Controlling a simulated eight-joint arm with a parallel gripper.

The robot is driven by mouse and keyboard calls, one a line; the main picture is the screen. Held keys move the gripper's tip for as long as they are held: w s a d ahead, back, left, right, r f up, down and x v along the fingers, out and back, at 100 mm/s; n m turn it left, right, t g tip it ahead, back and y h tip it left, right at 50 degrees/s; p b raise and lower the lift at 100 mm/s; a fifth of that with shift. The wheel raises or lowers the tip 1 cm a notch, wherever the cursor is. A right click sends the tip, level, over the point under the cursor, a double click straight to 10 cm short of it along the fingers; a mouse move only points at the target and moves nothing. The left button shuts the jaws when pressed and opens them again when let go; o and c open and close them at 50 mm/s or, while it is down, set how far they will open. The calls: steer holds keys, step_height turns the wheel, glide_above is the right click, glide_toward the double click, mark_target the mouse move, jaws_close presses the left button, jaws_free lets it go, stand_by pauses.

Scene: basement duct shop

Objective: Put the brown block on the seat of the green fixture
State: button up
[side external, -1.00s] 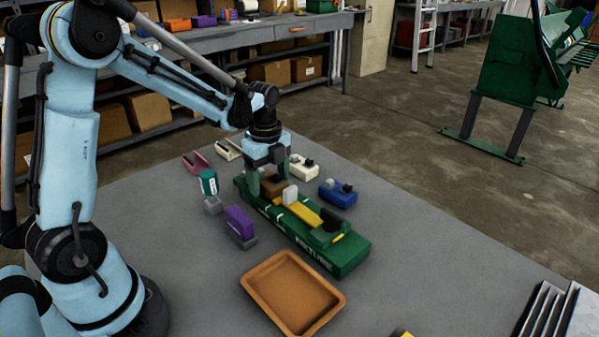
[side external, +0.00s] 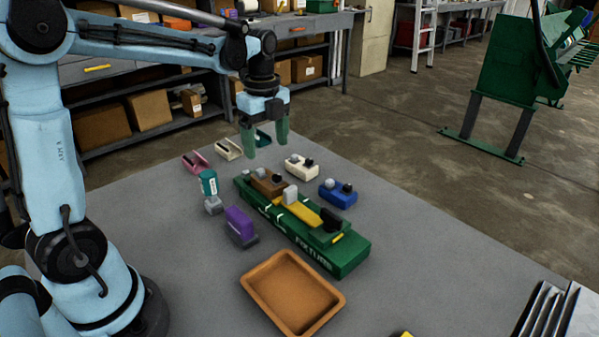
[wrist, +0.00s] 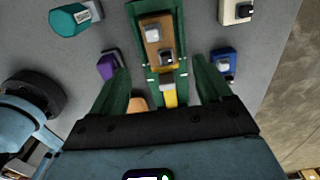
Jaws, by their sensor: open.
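The green fixture (side external: 345,256) lies lengthwise on the grey table. The brown block (side external: 268,184) sits on the fixture's far left end, with small grey and dark pieces on its top. In the wrist view the brown block (wrist: 152,38) lies within the outline of the green fixture (wrist: 178,20). A yellow piece (side external: 298,211) lies along the fixture next to a light grey block (side external: 290,194). My gripper (side external: 266,148) is above the block, clear of it. Its green fingers are spread and empty. Whether the block is fully down in the seat cannot be told.
An orange-brown tray (side external: 248,284) stands at the front. A purple block (side external: 239,222) and a teal-topped item (side external: 208,183) are left of the fixture. Blue (side external: 338,197) and cream (side external: 301,168) items are behind it. The table's right side is mostly clear.

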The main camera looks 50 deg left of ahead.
steer(key=s+d+n+t, duration=0.7)
steer(key=s+d+n, duration=0.2)
steer(key=n, duration=0.9)
steer(key=shift+s+d+f, duration=0.2)
steer(key=shift+s, duration=0.1)
